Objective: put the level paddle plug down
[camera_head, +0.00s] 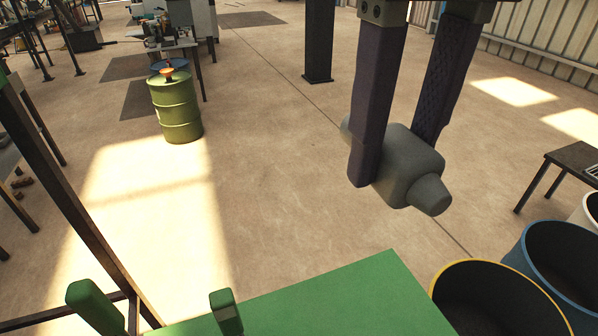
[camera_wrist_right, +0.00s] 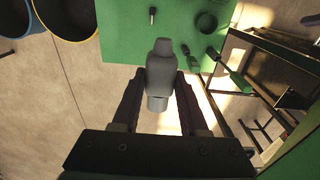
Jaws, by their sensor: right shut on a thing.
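The level paddle plug, a grey block with a rounded stub at its end (camera_head: 405,165), is between the two dark fingers of my right gripper (camera_head: 395,160). The gripper is shut on it, and the plug hangs in the air beyond the far edge of the green tabletop (camera_head: 340,295). In the right wrist view, the plug (camera_wrist_right: 160,72) is held between the fingers (camera_wrist_right: 160,88), and its upper end overlaps the edge of the green top (camera_wrist_right: 120,35). The fingers cover part of its sides. My left gripper is not in view.
Open drums with a yellow rim (camera_head: 490,300) and a blue rim (camera_head: 565,260) stand right of the green top. A green barrel (camera_head: 177,108) stands farther off. The floor between is clear.

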